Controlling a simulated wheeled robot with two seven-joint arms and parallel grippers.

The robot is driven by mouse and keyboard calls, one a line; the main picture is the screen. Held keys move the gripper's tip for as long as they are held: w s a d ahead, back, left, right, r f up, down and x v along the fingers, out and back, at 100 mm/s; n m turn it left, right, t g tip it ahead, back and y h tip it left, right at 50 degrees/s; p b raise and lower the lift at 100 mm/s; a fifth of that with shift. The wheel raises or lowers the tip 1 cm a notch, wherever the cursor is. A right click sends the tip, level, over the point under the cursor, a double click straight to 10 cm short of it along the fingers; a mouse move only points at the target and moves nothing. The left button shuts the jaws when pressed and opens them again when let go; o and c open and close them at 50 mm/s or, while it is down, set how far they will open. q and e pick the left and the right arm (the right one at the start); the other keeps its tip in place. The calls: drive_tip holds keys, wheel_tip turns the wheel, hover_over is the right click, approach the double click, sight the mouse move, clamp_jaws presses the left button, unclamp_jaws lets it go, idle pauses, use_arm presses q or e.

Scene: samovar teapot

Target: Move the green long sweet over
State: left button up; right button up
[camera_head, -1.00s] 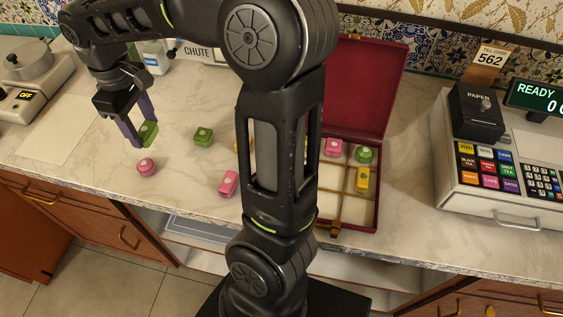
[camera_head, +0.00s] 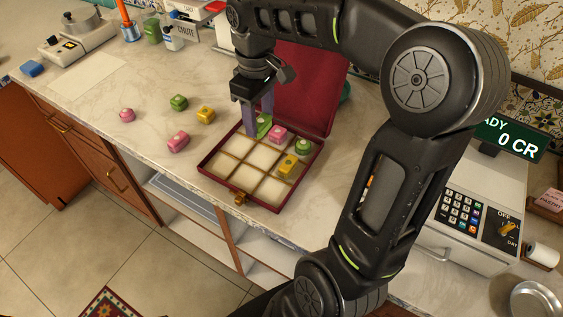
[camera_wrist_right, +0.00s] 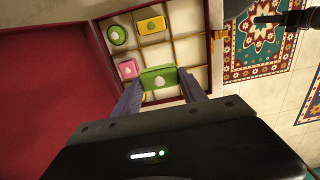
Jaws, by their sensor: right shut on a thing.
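My right gripper (camera_head: 261,123) is shut on the green long sweet (camera_wrist_right: 159,79), one finger on each side of it. The sweet also shows between the fingers in the head view (camera_head: 264,126). It is over the back left compartment of the open dark red sweet box (camera_head: 210,158). I cannot tell whether it touches the compartment floor. A pink sweet (camera_head: 278,133) sits in the compartment beside it, a round green sweet (camera_head: 303,147) in the back right one and a long yellow sweet (camera_head: 287,166) in front of that. My left gripper is not in view.
The box lid (camera_head: 305,92) stands open behind the compartments. Loose on the counter to the left are a round pink sweet (camera_head: 127,115), a green sweet (camera_head: 178,103), a yellow sweet (camera_head: 206,114) and a long pink sweet (camera_head: 178,142). The cash register (camera_head: 460,205) is at right.

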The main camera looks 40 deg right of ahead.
drive_tip(key=shift+w+a, duration=0.1)
drive_tip(key=shift+w, duration=0.15)
drive_tip(key=shift+s+f, duration=0.15)
drive_tip(key=shift+f, duration=0.25)
hover_over(261, 157)
drive_tip(key=shift+f, duration=2.75)
wheel_tip(261, 157, down, 3)
drive_tip(key=shift+f, duration=0.4)
drive_tip(key=shift+f, duration=0.1)
drive_tip(key=o, duration=1.3)
drive_tip(key=shift+o, duration=0.2)
